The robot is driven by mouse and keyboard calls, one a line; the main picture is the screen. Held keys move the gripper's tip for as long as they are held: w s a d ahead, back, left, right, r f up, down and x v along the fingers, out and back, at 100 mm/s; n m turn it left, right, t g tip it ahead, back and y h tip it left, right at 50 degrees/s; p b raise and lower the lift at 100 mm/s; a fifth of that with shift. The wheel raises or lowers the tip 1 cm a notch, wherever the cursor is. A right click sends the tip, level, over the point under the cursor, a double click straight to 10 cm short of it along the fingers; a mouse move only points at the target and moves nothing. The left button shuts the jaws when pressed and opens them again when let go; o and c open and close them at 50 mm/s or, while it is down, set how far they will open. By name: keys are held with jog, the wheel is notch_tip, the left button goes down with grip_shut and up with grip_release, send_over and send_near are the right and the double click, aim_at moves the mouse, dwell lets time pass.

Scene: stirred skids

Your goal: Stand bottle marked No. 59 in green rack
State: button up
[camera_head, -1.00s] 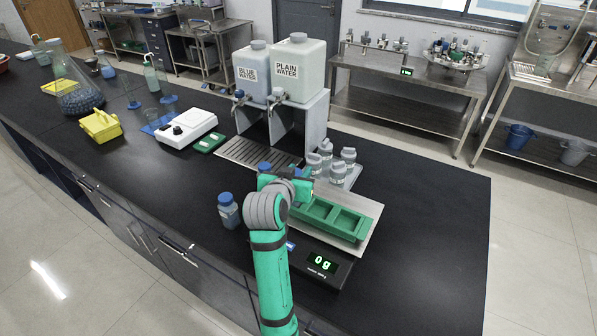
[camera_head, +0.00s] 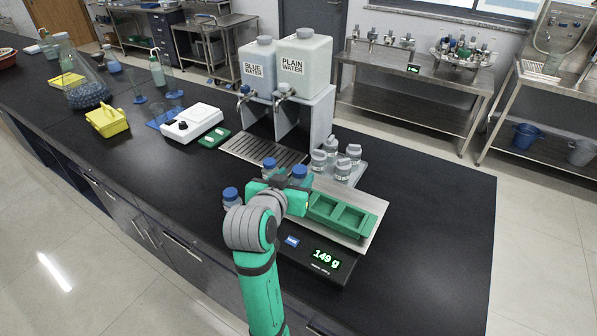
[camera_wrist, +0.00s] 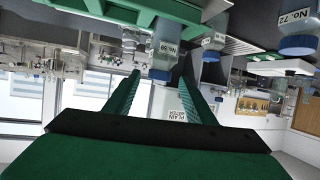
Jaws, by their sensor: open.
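The No. 59 bottle (camera_wrist: 163,50) has a blue cap and a white label. It looks upright in an end compartment of the green rack (camera_head: 352,218), which also shows at the top of the upside-down wrist view (camera_wrist: 95,11). In the head view its blue cap (camera_head: 300,172) shows behind my gripper (camera_head: 293,192), which hides the bottle's body. In the wrist view my gripper (camera_wrist: 160,82) is open, with a finger on either side of the bottle near its cap. The rack rests on a metal plate on the scale (camera_head: 326,259), which reads 149 g.
Another blue-capped bottle (camera_head: 231,197) stands left of my gripper, and one more (camera_head: 270,166) behind it. The No. 72 bottle (camera_wrist: 298,38) is at the right of the wrist view. Several grey-capped bottles (camera_head: 331,158) stand behind the rack. The bench right of the rack is clear.

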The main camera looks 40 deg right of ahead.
jog(key=shift+v, duration=1.5)
jog(key=shift+a, duration=0.1)
jog(key=shift+s, duration=0.15)
